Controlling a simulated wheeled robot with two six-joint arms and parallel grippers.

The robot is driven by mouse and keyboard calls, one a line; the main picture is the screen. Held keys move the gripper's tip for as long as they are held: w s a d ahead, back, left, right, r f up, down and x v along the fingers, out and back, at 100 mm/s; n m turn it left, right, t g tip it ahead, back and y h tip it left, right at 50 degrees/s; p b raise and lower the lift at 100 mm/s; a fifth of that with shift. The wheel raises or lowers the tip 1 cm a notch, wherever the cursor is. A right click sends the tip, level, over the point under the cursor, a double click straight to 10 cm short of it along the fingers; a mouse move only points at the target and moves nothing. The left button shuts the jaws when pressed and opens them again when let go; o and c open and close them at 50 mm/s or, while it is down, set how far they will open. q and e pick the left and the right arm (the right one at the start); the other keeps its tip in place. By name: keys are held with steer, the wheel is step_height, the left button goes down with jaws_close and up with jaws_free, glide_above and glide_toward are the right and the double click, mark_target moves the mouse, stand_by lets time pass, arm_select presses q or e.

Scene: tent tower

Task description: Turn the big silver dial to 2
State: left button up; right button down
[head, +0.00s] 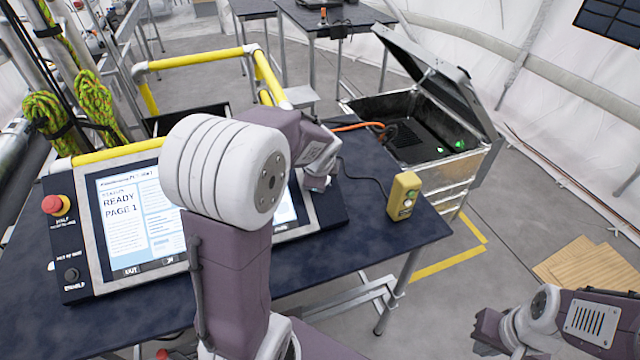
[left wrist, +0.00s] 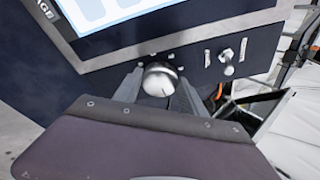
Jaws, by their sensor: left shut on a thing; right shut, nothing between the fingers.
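The big silver dial (left wrist: 160,76) shows in the left wrist view as a rounded knob on a dark panel below a lit screen. My left gripper (left wrist: 158,88) has one finger on each side of the dial and is shut on it. Its number marks are too small to read. In the head view the dial is hidden behind my left arm, which reaches over the console (head: 325,215). My right gripper (head: 486,330) is shut and empty at the lower right, away from the table.
The console screen (head: 130,215) reads "READY PAGE 1". A red button (head: 55,204) is at its left. A yellow box (head: 404,196) stands on the blue table (head: 370,240) at the right. Beyond it is an open metal case (head: 465,170). A small toggle switch (left wrist: 228,62) is right of the dial.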

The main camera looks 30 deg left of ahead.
arm_select(q)
steer(key=n+y+b, duration=0.1)
steer(key=n+b, duration=0.3)
steer(key=b, duration=0.2)
steer(key=n+t+y+b, duration=0.1)
steer(key=n+b, duration=0.4)
steer(key=f+n+b, duration=0.1)
steer(key=n+b, duration=0.4)
steer(key=b, duration=0.1)
steer(key=shift+s+d+y+b, duration=0.1)
steer(key=shift+d+y+b, duration=0.2)
steer(key=shift+y+b, duration=0.1)
steer(key=n+b, duration=0.2)
steer(key=n, duration=0.1)
steer(key=shift+d, duration=0.1)
steer(key=n+y+b, duration=0.1)
steer(key=n, duration=0.1)
steer(key=shift+n, duration=0.4)
steer(key=n+b, duration=0.1)
steer(key=n, duration=0.1)
steer(key=shift+d+r+n+g+y, duration=0.1)
steer(key=shift+n+g+y, duration=0.2)
steer(key=shift+n, duration=0.1)
steer(key=shift+n+g+b, duration=0.4)
steer(key=shift+n, duration=1.5)
steer(key=shift+d, duration=0.1)
steer(key=o, duration=1.4)
steer(key=shift+r, duration=0.1)
steer(key=shift+c, duration=0.2)
